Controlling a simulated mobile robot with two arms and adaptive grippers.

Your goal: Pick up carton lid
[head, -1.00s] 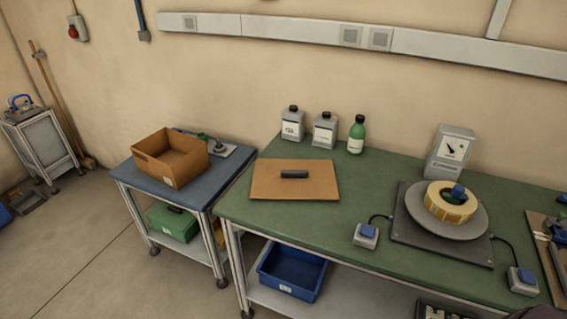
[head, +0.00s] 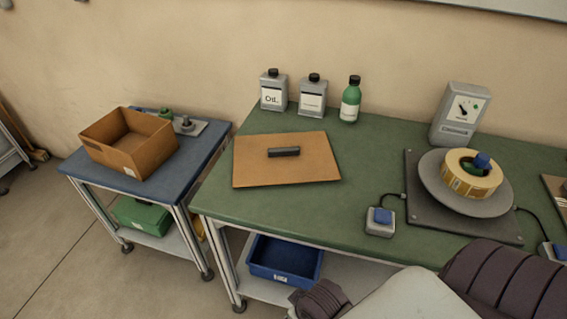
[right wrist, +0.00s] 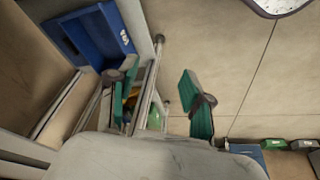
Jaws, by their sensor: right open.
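The carton lid (head: 255,170) is a flat brown board with a dark block-shaped handle (head: 284,151) on top. It lies flat on the left part of the green table in the head view. An open brown carton (head: 150,158) stands on the small blue-topped cart to its left. My right gripper (right wrist: 162,98) shows in the right wrist view with its green-padded fingers spread apart and nothing between them. The lid is not identifiable in that view. My right arm shows at the lower right of the head view, and its fingers are hidden there. My left gripper is not in view.
Two grey cans (head: 273,92) (head: 312,96) and a green bottle (head: 350,101) stand behind the lid. A turntable (head: 490,206) with a tape reel (head: 467,183) and a blue-button box (head: 380,221) are to the right. A blue bin (head: 285,274) sits on the lower shelf.

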